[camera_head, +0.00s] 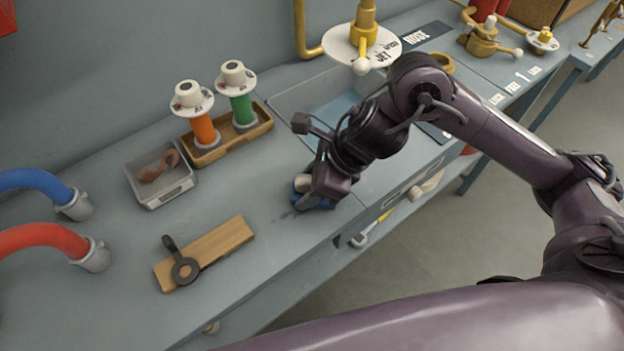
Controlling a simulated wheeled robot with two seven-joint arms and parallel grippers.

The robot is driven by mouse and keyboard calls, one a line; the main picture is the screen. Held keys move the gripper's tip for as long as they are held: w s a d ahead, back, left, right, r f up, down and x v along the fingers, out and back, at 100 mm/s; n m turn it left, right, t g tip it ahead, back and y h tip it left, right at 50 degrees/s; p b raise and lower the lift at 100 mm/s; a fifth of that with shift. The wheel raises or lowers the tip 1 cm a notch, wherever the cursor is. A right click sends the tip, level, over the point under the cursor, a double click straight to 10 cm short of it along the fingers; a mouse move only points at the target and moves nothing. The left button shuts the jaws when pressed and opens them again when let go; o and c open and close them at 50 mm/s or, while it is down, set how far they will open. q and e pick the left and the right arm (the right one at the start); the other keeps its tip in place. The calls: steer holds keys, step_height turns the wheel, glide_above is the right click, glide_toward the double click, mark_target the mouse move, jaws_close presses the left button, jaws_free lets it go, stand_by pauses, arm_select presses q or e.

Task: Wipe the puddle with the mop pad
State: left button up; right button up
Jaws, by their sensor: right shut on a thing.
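The mop pad (300,184) is a small blue block with a pale round grip on top, mostly hidden by my right gripper. My right gripper (316,190) is shut on it and holds it low at the bench top, left of the sunken basin. The puddle (287,215) shows as a small dark wet patch on the grey bench, just left of and in front of the pad. Part of it may be hidden under the pad and gripper. My left gripper is not in view.
A wooden block (225,245) with a dark ring-ended tool (183,268) lies front left. A grey tray (178,192) holds a brown piece. A wooden rack (258,126) holds orange and green cylinders. The basin (300,98) lies behind my right arm. Blue and red hoses stand at left.

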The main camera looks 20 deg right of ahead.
steer(key=shift+s+a+f, duration=0.1)
steer(key=shift+s+a, duration=0.2)
steer(key=shift+a, duration=0.35)
steer(key=shift+s+a, duration=0.25)
steer(key=shift+a, duration=0.4)
steer(key=shift+s+a+r+p, duration=0.1)
steer(key=shift+s+a+p, duration=0.15)
steer(key=shift+a, duration=0.7)
steer(key=shift+s+a+r+p, duration=0.15)
steer(key=shift+s+a, duration=0.25)
steer(key=shift+a, duration=0.6)
steer(key=shift+s+a+f+p, duration=0.1)
steer(key=shift+s+a+p, duration=0.2)
steer(key=shift+a, duration=0.65)
steer(key=shift+s+a, duration=0.15)
steer(key=shift+s, duration=0.05)
